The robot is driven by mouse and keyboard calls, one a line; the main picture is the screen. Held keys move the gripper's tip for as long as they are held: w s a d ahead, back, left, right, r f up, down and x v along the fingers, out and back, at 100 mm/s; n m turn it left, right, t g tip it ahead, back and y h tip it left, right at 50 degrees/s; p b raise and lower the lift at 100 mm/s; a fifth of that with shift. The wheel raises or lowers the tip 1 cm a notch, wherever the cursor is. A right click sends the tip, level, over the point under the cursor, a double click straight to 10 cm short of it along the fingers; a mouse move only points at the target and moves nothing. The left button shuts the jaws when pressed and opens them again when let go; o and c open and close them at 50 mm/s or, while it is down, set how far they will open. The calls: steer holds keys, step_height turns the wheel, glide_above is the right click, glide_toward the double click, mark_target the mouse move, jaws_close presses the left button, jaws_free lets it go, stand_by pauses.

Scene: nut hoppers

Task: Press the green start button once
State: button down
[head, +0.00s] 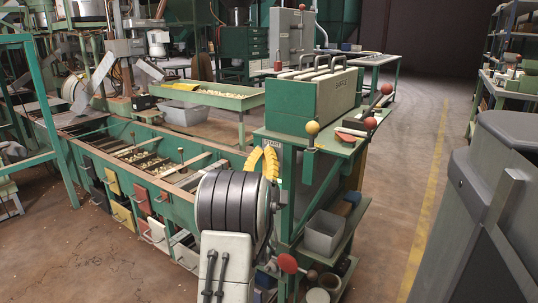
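I cannot make out a green start button in the head view; much of the machinery is green, and my arm covers part of the scene. My gripper (262,151) shows as two yellow ribbed fingers pointing up beyond the dark ribbed part of my arm. The fingertips lean towards each other; whether they touch is too small to tell. I see nothing held between them. The gripper appears in front of the gap between the long hopper bench (175,185) and the green machine stand (300,150); its distance from either is unclear.
The stand carries a green and cream box (310,100), a yellow ball knob (312,128) and red ball knobs (370,123). A grey bin (323,232) sits on its lower shelf. A large grey cabinet (490,200) stands at right. Floor (405,170) between them is clear.

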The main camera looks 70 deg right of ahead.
steer(key=shift+w+a, duration=0.1)
steer(key=shift+a, duration=0.75)
stand_by(0.6)
